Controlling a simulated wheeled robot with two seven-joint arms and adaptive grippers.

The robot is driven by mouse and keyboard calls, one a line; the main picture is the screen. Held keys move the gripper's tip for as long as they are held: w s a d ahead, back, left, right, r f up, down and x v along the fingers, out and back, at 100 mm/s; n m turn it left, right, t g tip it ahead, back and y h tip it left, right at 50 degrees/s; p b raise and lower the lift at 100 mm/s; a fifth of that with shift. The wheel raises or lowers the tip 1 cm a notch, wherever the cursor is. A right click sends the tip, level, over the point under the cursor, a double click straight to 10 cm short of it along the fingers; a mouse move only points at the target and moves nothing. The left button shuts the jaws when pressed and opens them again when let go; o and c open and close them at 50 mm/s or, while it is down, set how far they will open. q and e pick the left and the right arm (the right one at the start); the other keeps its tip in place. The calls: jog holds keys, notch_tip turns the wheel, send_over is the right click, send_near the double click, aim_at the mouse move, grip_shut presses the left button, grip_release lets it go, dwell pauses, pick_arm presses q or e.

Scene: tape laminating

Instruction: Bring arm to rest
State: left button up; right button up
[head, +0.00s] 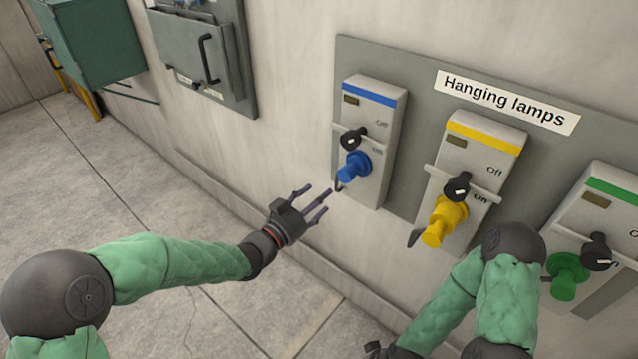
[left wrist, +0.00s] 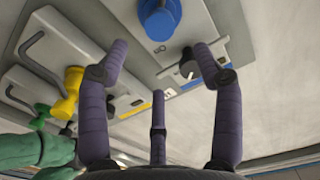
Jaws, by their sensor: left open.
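My left gripper (head: 317,197) is open and empty, its fingers spread, close in front of the wall and to the lower left of the blue switch box (head: 371,105). The blue plug (head: 354,168) sits in that box, apart from the fingers. In the left wrist view, the open fingers of the left gripper (left wrist: 160,75) stand apart with nothing between them, and the blue plug (left wrist: 158,18) is beyond them. My right arm is bent at the lower right. A dark end part of it, perhaps the right gripper (head: 377,349), shows at the bottom edge, mostly cut off.
A yellow switch box (head: 482,140) with a yellow plug (head: 444,222) and a green one (head: 609,198) with a green plug (head: 565,276) are on the "Hanging lamps" panel (head: 421,98). A grey box (head: 194,45) hangs left. The floor (head: 90,190) at left is clear.

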pick_arm(q)
jog(key=shift+f, duration=0.1)
jog(key=s+a+f+n+g+y+p, duration=0.1)
jog(key=s+a+f+n+g+y, duration=0.15)
jog(key=f, duration=0.95)
jog(key=s+a+f+n+g+y, duration=0.2)
jog(key=s+f+n+g+y, duration=0.15)
jog(key=f, duration=0.75)
jog(key=s+f+n+g, duration=0.2)
jog(key=s+f+g, duration=0.2)
jog(key=s+f, duration=0.4)
jog(key=s+f+n+g+p, duration=0.1)
jog(key=s+f+n+g, duration=0.2)
jog(key=s+f, duration=0.5)
jog(key=s+g, duration=0.1)
jog(key=s, duration=0.4)
jog(key=shift+s+a+y, duration=0.3)
jog(key=shift+a, duration=0.05)
